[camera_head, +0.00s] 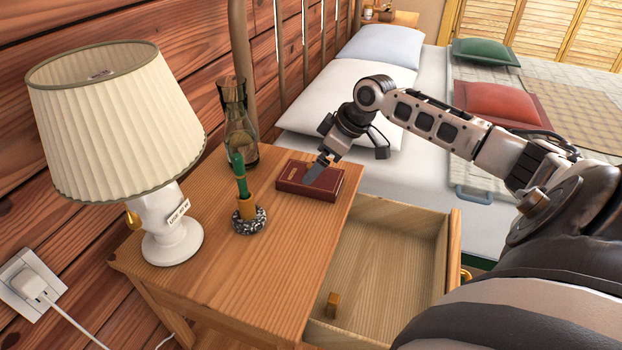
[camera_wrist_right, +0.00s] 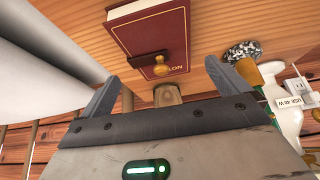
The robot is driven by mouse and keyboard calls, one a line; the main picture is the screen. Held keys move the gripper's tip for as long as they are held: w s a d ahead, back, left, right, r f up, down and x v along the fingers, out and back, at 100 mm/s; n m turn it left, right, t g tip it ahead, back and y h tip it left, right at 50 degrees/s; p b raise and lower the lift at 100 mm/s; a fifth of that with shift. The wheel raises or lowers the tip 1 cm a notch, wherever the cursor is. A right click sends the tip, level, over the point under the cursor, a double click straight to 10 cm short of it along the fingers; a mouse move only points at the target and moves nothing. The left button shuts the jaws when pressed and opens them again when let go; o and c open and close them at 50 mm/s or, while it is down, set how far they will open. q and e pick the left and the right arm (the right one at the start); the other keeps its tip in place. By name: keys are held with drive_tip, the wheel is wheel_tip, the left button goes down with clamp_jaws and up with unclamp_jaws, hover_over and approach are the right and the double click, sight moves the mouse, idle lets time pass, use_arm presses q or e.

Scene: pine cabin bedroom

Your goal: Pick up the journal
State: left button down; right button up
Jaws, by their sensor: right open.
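The journal (camera_head: 320,190) is a dark red hardback book lying flat on the wooden nightstand (camera_head: 285,235), near its bed-side edge. My right gripper (camera_head: 316,170) is over the journal's top, fingers pointing down at it. In the right wrist view the two grey fingers (camera_wrist_right: 160,85) are spread apart, with the journal (camera_wrist_right: 155,28) beyond them, partly lettered in gold. A small brown piece with a gold knob overlaps the cover there; I cannot tell what it is. Whether the fingertips touch the cover is unclear. My left gripper is out of view.
A white pleated lamp (camera_head: 115,110) stands at left. A green-and-gold pen in a speckled holder (camera_head: 250,222) and a glass carafe (camera_head: 238,130) stand close to the journal. The drawer (camera_head: 385,265) is open, with a small wooden block (camera_head: 332,305) inside. The bed (camera_head: 415,170) lies behind.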

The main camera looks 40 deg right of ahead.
drive_tip(key=shift+w+a+f, duration=0.15)
drive_tip(key=shift+w+f, duration=0.15)
drive_tip(key=shift+f, duration=0.2)
drive_tip(key=b+x, duration=0.1)
drive_tip(key=x, duration=0.2)
drive_tip(key=shift+w+a+f, duration=0.2)
drive_tip(key=shift+w+f, duration=0.05)
drive_tip(key=shift+w, duration=0.05)
drive_tip(key=shift+w+a+f, duration=0.1)
drive_tip(key=shift+w+f, duration=0.1)
drive_tip(key=shift+f, duration=0.2)
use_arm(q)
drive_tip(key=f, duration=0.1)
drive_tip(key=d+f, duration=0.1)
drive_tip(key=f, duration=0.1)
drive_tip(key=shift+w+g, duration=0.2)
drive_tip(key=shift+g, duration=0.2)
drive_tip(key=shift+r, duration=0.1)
use_arm(e)
drive_tip(key=shift+r, duration=0.1)
drive_tip(key=c, duration=1.1)
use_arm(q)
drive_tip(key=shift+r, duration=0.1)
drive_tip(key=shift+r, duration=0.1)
